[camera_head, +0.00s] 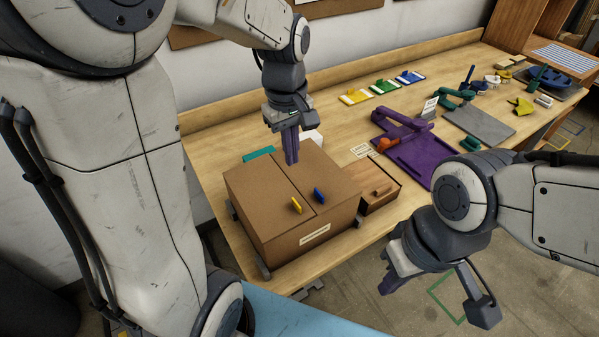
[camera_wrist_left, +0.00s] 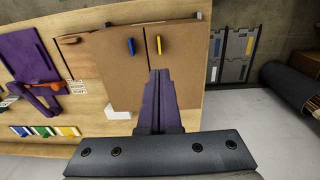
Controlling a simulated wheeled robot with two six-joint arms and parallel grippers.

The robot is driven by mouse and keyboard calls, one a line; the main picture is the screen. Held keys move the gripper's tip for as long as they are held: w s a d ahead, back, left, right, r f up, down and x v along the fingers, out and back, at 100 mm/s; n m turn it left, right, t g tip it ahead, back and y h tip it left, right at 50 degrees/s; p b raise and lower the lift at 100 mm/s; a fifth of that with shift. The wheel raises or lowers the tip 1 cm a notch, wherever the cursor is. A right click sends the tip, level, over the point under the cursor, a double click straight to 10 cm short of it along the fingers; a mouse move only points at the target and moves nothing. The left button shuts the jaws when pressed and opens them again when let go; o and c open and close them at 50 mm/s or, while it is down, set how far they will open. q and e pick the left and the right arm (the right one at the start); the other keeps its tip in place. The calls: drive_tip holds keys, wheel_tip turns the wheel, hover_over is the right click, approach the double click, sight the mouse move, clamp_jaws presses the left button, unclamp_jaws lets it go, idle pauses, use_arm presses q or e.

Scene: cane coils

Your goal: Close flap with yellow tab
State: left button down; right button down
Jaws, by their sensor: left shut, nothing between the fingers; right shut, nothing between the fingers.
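A brown cardboard box (camera_head: 290,228) stands on the bench's near part. Its top looks covered by two flaps lying flat, with a seam between them. The yellow tab (camera_head: 296,205) stands up from the left flap (camera_head: 262,193), near the front edge. The blue tab (camera_head: 319,195) stands on the right flap (camera_head: 315,174). In the left wrist view the yellow tab (camera_wrist_left: 159,45) is right of the blue tab (camera_wrist_left: 131,46). My left gripper (camera_head: 292,162) is shut and empty, pointing down over the box's rear part; contact cannot be told. My right gripper (camera_head: 386,288) is shut and empty, off the bench's front edge.
A small wooden box with a handle (camera_head: 380,191) stands right of the cardboard box. A purple tray (camera_head: 425,158) lies beyond it. A teal block (camera_head: 258,154) and a white piece (camera_wrist_left: 118,113) are behind the box. Colored cards (camera_head: 383,87) lie at the back.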

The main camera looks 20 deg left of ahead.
sight(295, 202)
use_arm(q)
drive_tip(key=f+p, duration=0.1)
drive_tip(key=f, duration=0.8)
drive_tip(key=f+p, duration=0.1)
drive_tip(key=f, duration=0.3)
drive_tip(key=shift+w+d+f+p, duration=0.15)
drive_tip(key=shift+w+f+p, duration=0.1)
drive_tip(key=shift+f+p, duration=0.1)
